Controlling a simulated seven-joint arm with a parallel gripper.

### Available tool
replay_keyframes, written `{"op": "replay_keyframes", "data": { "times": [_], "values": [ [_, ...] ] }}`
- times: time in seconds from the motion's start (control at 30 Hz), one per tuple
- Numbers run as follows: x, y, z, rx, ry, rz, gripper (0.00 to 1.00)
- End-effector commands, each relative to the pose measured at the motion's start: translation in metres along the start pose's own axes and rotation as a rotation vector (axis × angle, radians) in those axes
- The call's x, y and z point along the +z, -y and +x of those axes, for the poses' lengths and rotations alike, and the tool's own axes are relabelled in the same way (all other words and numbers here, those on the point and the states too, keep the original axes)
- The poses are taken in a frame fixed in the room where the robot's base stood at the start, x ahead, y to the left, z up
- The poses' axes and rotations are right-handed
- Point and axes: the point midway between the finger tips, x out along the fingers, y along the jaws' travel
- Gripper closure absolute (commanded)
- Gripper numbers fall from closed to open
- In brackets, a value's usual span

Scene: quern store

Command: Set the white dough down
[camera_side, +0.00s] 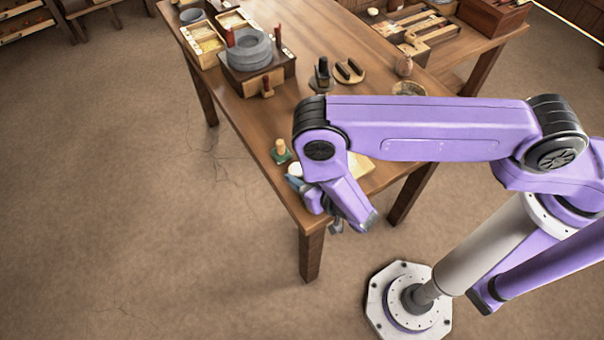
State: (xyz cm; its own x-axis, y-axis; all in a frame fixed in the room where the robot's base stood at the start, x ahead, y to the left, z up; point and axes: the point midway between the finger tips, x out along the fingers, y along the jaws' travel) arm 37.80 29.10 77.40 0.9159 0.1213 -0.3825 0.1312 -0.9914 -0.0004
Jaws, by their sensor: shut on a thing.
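My gripper (336,227) is at the near corner of the table, mostly hidden by my purple wrist. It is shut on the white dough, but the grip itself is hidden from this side. A small white rounded thing (295,169) shows just left of my wrist. It may be the dough, but too little of it shows to be sure. A blue-grey piece (294,182) shows just below it. A pale board (357,167) lies on the table behind my wrist, partly covered by my arm.
A green-based stamp (280,153) stands close left of my wrist. A quern (251,53) stands on a wooden box farther back. A dark upright thing (322,73), a round wooden board (349,73) and a bowl (408,89) are beyond my arm. The table's middle left is clear.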

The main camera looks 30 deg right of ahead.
Motion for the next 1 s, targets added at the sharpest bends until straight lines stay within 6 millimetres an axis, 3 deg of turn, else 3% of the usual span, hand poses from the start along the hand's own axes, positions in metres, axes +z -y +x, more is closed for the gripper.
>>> {"op": "replay_keyframes", "data": {
  "times": [0.17,0.2,0.27,0.3,0.67,0.87,1.0],
  "values": [
    [0.002,0.0,0.001,0.0,0.0,0.0,0.9],
    [0.003,0.0,0.001,0.0,0.0,0.0,0.55],
    [0.002,0.0,0.001,0.0,0.0,0.0,0.36],
    [0.002,0.0,0.001,0.0,0.0,0.0,0.33],
    [-0.001,0.0,0.0,0.0,0.0,0.0,0.33],
    [0.0,0.001,-0.03,-0.003,0.002,-0.006,0.33],
    [0.0,0.002,-0.06,-0.005,0.001,-0.006,0.33]
  ]
}}
